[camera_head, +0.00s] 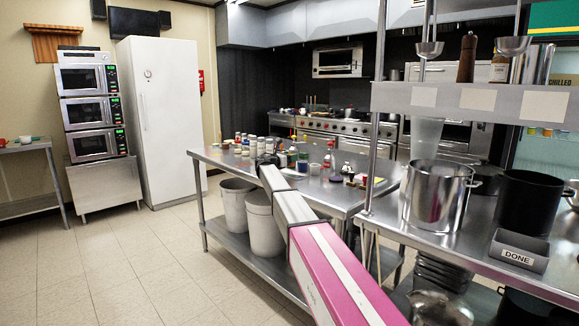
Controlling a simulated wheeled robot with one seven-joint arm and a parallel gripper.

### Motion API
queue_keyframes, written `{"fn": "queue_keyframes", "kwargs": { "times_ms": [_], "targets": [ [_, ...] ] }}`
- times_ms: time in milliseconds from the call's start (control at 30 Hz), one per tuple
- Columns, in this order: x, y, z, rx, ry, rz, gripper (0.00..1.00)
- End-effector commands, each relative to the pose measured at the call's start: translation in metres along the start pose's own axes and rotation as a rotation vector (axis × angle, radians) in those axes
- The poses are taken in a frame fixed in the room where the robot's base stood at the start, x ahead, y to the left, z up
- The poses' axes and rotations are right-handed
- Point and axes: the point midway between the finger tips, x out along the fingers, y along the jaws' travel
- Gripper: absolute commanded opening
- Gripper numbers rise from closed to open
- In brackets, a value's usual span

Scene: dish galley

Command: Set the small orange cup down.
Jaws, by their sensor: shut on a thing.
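My arm reaches from the lower right to the steel table (222,157) in the middle of the room. My gripper (267,159) is small and dark at its far end, over or beside the tabletop among small containers. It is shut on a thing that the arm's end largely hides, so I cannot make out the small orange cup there. Its height above the table cannot be told.
Several jars and cans (252,145) crowd the table near my gripper, with a red spray bottle (329,160) to the right. The table's left end is clear. A shelf post (376,110) and a steel pot (437,196) stand at right. White bins (236,200) sit below.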

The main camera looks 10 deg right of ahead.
Motion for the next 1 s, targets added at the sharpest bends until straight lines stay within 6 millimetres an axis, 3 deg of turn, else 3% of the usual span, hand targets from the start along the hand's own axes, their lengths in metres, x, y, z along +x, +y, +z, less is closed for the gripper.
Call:
{"fn": "queue_keyframes", "kwargs": {
  "times_ms": [400,733,767,833,1000],
  "targets": [
    [-0.001,0.000,-0.040,-0.001,0.000,0.000,0.31],
    [-0.001,0.000,-0.042,-0.001,0.000,0.000,0.31],
    [-0.001,0.000,-0.042,-0.001,0.000,0.000,0.64],
    [-0.001,0.000,-0.042,0.000,0.000,0.000,0.86],
    [-0.001,0.000,-0.042,0.000,0.000,0.000,0.86]
  ]
}}
